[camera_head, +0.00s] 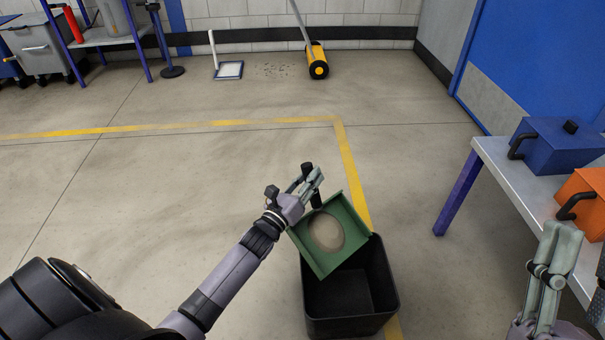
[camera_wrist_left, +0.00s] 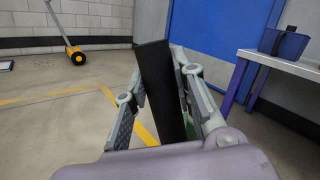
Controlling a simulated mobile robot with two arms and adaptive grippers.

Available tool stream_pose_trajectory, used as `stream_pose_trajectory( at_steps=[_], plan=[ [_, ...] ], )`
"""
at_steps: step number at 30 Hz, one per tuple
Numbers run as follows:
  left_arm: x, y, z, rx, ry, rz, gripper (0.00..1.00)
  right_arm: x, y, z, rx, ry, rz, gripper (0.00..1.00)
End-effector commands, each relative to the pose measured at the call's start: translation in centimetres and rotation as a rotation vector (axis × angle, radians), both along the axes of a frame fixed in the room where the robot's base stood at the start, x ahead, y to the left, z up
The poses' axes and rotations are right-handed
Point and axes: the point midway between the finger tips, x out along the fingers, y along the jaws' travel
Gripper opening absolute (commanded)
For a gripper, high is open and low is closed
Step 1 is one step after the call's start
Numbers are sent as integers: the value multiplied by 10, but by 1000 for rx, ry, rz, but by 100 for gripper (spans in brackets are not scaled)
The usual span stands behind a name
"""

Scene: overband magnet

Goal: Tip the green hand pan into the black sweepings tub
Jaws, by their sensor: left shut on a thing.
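The green hand pan (camera_head: 345,218) is in the head view, over the back left part of the black sweepings tub (camera_head: 346,324). A round pale patch of sweepings (camera_head: 326,232) lies on the pan. The pan looks somewhat tilted; its exact angle is hard to tell. My left gripper (camera_head: 311,182) is shut on the pan's black handle, which also shows between the fingers in the left wrist view (camera_wrist_left: 160,90). The tub stands on the floor, and its visible inside looks empty. My right gripper (camera_head: 556,250) is at the lower right, away from the pan, its fingers close together.
A grey table (camera_head: 490,150) at the right carries a blue box (camera_head: 556,146) and an orange box (camera_head: 584,200). A yellow roller tool (camera_head: 317,62) and a white-and-blue pan (camera_head: 229,70) stand by the far wall. The floor left of the tub is clear.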

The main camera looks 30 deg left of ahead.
Motion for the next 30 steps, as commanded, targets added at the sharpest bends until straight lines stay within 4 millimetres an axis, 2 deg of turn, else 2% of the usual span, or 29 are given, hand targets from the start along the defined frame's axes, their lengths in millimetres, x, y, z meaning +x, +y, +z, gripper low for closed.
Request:
stream_pose_trajectory(
  at_steps=[6,18,30],
  plan=[
    [-7,-20,9,69,-27,0,0,13,2,-9,-27,88,-5,37],
    [-18,-53,22,197,-71,1,0,24,3,-20,-50,167,-9,37],
    [-22,-63,27,239,-85,2,0,27,4,-23,-56,184,-11,37]
  ],
)
